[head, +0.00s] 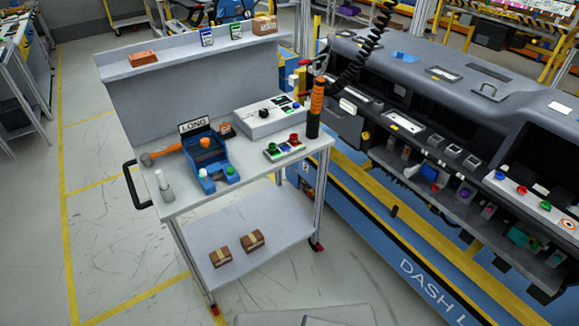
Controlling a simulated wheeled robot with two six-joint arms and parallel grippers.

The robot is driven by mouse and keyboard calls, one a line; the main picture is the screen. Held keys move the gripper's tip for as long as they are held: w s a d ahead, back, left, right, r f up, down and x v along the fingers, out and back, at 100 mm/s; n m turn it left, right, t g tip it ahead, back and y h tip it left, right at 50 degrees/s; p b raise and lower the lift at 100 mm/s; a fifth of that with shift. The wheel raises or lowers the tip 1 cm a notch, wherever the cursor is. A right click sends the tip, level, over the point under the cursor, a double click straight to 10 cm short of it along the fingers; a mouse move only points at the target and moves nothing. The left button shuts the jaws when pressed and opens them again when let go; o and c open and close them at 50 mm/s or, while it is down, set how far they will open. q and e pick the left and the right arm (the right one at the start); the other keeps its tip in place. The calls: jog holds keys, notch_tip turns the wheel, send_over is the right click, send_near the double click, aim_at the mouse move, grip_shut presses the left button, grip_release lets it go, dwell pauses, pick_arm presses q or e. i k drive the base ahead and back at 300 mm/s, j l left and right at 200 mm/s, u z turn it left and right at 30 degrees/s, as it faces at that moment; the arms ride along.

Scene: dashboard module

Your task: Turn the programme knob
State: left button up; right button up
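A white-grey control box (272,119) sits on the top of a grey cart, towards its back right. A round black knob (264,114) stands on the box's sloped face and looks like the programme knob. Its pointer direction is too small to read. Small black and coloured parts show on the box to the right of the knob. Neither of my grippers is in the head view, and nothing touches the knob.
The cart top (200,207) also holds a blue fixture (208,160), an orange-handled hammer (165,152) and a small button box (285,147). The dashboard module (450,110) stands to the right.

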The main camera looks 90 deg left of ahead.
aim_at(263, 113)
jog(key=j+u, duration=0.1)
jog(key=u, duration=3.3)
